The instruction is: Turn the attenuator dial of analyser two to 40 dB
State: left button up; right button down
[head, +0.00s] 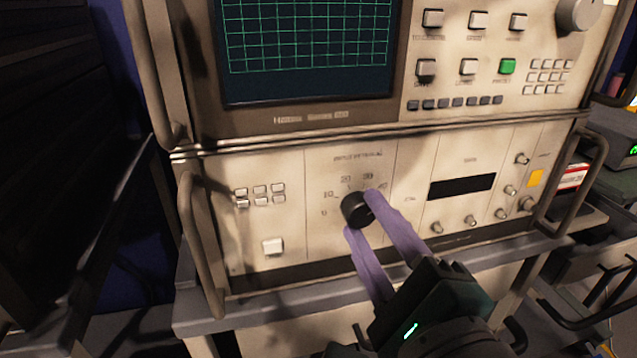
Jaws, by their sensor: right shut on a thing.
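The analyser (290,160) fills the middle of the head view, with a screen above and a cream lower panel below. I cannot read a number marking it as analyser two. The attenuator dial (355,209) is a round black knob on the lower panel, under a blurred heading. Small marks, looking like 0, 10, 20, 30 and 40, arc from its left over its top to its upper right. My right gripper (360,213) has purple fingers and is shut on the dial, one finger at its upper right, one below. The dial's pointer cannot be made out. My left gripper is not in view.
Metal handles flank the panel at left (203,245) and right (578,180). Small buttons (260,194) and a larger button (273,246) lie left of the dial. A dark display (462,186) and small knobs lie right. A grey shelf edge (215,318) runs below.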

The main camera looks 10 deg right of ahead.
dwell(0.4)
jog(key=shift+c, duration=2.2)
grip_release()
jog(key=shift+s, duration=0.1)
jog(key=s, duration=0.9)
jog(key=shift+s+d+b, duration=0.15)
jog(key=shift+s+b, duration=0.15)
jog(key=shift+s, duration=0.05)
